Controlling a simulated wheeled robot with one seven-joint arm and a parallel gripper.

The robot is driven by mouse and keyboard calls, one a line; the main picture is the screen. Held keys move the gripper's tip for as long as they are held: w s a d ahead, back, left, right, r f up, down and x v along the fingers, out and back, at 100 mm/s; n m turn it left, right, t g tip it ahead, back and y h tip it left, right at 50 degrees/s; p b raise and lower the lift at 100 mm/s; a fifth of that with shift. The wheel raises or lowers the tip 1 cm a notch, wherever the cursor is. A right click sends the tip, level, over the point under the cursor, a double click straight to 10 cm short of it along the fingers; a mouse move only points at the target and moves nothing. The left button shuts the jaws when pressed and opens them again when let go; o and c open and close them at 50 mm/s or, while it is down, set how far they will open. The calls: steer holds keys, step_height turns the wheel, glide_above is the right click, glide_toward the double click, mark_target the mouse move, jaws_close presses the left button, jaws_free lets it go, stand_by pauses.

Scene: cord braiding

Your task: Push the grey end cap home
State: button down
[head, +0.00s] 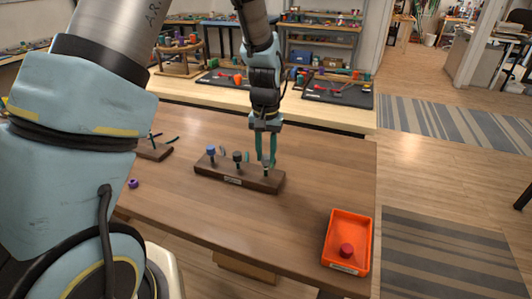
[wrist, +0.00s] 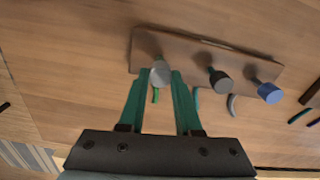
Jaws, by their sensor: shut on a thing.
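The grey end cap (wrist: 159,71) sits between my fingertips over one end of a brown wooden block (wrist: 185,47). My gripper (wrist: 160,77) is shut on it. In the head view my gripper (head: 266,162) points down at the right end of the block (head: 208,174), and its fingers mostly hide the grey cap. A short green cord piece (wrist: 155,95) shows just beside the cap in the wrist view. How far the cap is seated cannot be told.
A dark cap (head: 237,157) and a blue cap (head: 211,150) stand on the same block, left of my gripper. A purple ring (head: 133,184) lies at left.

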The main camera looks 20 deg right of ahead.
steer(key=shift+f+b, duration=0.5)
steer(key=shift+f, duration=0.35)
stand_by(0.7)
steer(key=shift+c, duration=1)
jaws_free()
steer(key=shift+r, duration=0.1)
steer(key=shift+r+p, duration=2.3)
steer(key=shift+r, duration=0.65)
steer(key=w+a+r+n, duration=0.1)
steer(key=a+r+n, duration=0.15)
steer(key=a, duration=0.65)
steer(key=w+a+r+n, duration=0.1)
steer(key=a+r, duration=0.3)
steer(key=a, duration=0.5)
steer(key=s+a+r+n+t, duration=0.1)
steer(key=s+a, duration=0.5)
steer(key=a, duration=0.6)
steer(key=shift+s+a+r+n+t, duration=0.2)
steer(key=shift+r+n+t, duration=0.1)
steer(key=shift+r+n, duration=0.55)
